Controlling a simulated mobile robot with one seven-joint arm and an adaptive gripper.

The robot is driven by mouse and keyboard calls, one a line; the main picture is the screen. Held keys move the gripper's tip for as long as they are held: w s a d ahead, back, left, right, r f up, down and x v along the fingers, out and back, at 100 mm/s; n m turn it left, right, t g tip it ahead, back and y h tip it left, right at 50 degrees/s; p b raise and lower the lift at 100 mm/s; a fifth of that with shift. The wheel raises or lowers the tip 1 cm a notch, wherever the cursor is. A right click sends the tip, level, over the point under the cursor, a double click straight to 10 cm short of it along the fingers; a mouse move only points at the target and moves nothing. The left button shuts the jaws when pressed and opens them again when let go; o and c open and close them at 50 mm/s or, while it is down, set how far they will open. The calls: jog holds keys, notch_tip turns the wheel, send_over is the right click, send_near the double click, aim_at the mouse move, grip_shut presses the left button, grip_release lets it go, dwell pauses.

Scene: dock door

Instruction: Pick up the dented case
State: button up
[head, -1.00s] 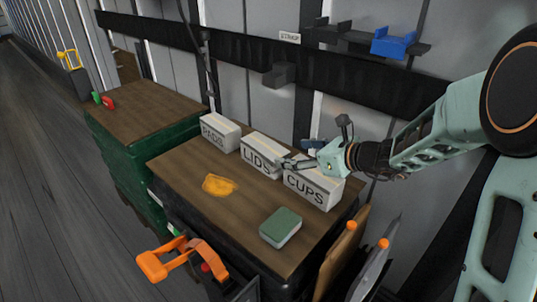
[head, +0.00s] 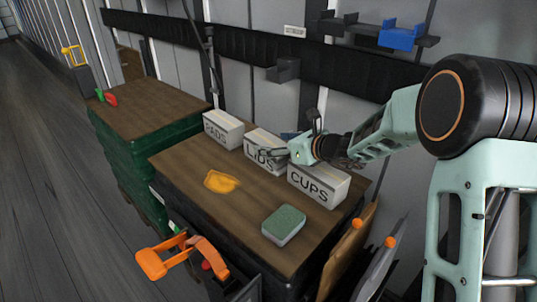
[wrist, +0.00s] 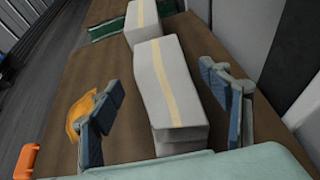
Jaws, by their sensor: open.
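Three pale cases with tape along their tops stand in a row on the brown table top: PADS (head: 222,130), LIDS (head: 254,143) and CUPS (head: 318,186). My gripper (head: 270,153) is over the LIDS case, its fingers partly covering the lettering. In the wrist view the LIDS case (wrist: 165,85) lies between my open fingers (wrist: 160,78), one on each side with gaps. Its sides look bent inward there, so it appears to be the dented one. The PADS case (wrist: 143,17) is beyond it.
The CUPS case stands close to the right of my gripper. A yellow cloth-like item (head: 221,182) and a green-topped block (head: 284,224) lie on the table's front part. A wall rail with a blue holder (head: 401,36) is behind. A green stack (head: 128,160) stands left.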

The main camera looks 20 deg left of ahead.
jog(key=shift+c, duration=0.4)
jog(key=c, duration=1.8)
jog(key=shift+w+a+r, duration=0.1)
jog(key=shift+r, duration=0.05)
grip_shut()
jog(key=shift+r, duration=0.1)
